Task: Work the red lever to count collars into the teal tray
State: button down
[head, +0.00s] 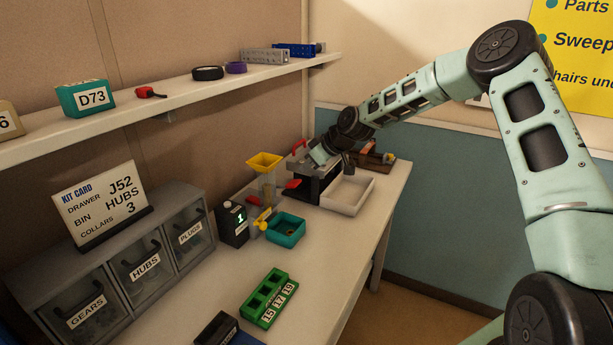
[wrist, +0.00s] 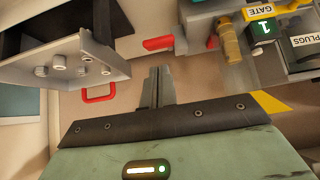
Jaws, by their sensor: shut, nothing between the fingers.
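The counter box (head: 232,222) is black and its display reads 1; it also shows in the wrist view (wrist: 262,27). The teal tray (head: 286,229) sits on the bench in front of it. A yellow funnel (head: 264,165) stands on a tube behind the tray, and a yellow gate piece (head: 262,221) is beside the counter. A red lever (head: 293,184) juts out near the dark machine; it shows in the wrist view (wrist: 158,43) just beyond the fingertips.
A dark machine with a pale tray (head: 347,194) stands at the bench's right end, close to my arm. A red loop handle (wrist: 98,94) is nearby. A kit card (head: 104,205) reading collars 3 stands on the drawers (head: 140,265). A green numbered rack (head: 269,298) lies in front.

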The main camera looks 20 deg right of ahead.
jog(key=b+v, duration=0.1)
jog(key=v, duration=0.6)
jog(key=shift+s+b, duration=0.2)
jog(key=shift+b, duration=0.1)
jog(key=shift+r, duration=0.15)
dwell(1.4)
